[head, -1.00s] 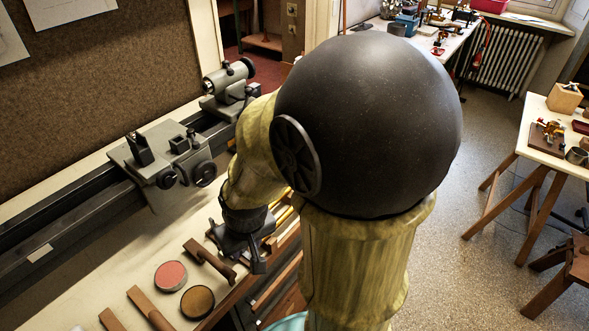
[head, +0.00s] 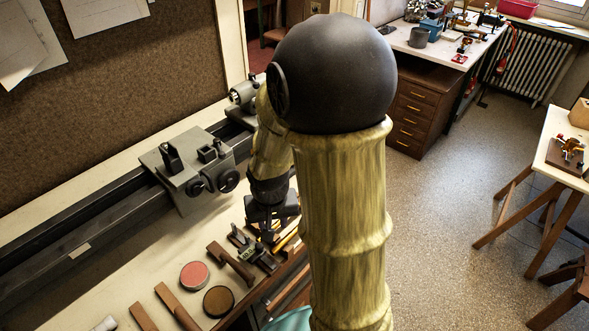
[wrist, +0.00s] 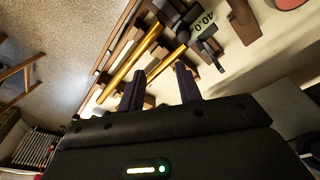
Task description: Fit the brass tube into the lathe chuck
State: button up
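Two brass tubes show in the wrist view, a long one (wrist: 131,64) and a shorter one (wrist: 166,64), lying side by side across wooden supports. My gripper (wrist: 161,84) is open, its two dark fingers apart with nothing gripped. The shorter tube's near end lies close to the fingers in the picture; I cannot tell the height gap. In the head view my gripper (head: 272,217) points down over the bench's front edge, and bits of brass tube (head: 287,241) show beside it. The lathe (head: 190,172) stands along the wall. Its chuck is not in view.
A digital caliper (head: 250,250), a wooden mallet (head: 231,265), a red tin (head: 194,275) and a brown tin (head: 219,301) lie on the bench near my gripper. The lathe tailstock (head: 243,94) is behind my arm.

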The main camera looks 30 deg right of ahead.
jog(key=w+d+m+p, duration=0.2)
jog(key=d+m+p, duration=0.1)
jog(key=p, duration=0.4)
jog(key=w+d+r+m+g+p, duration=0.1)
jog(key=w+d+m+p, duration=0.1)
jog(key=p, duration=0.4)
jog(key=w+d+m+p, duration=0.3)
jog(key=d+m+p, duration=0.2)
jog(key=p, duration=0.2)
jog(key=shift+w+d+r+m+g+y+p, duration=0.1)
jog(key=shift+r+m+g+y+p, duration=0.1)
jog(key=shift+m+g+y+p, duration=0.15)
jog(key=shift+w+f, duration=0.1)
jog(key=shift+f, duration=0.2)
jog(key=shift+f, duration=0.15)
jog(key=shift+f+b, duration=0.95)
notch_tip(320, 180, down, 2)
jog(key=shift+d+f+b, duration=0.15)
jog(key=shift+f+b, duration=0.1)
jog(key=shift+b, duration=0.65)
notch_tip(320, 180, down, 4)
jog(key=b, duration=0.4)
jog(key=shift+f, duration=0.15)
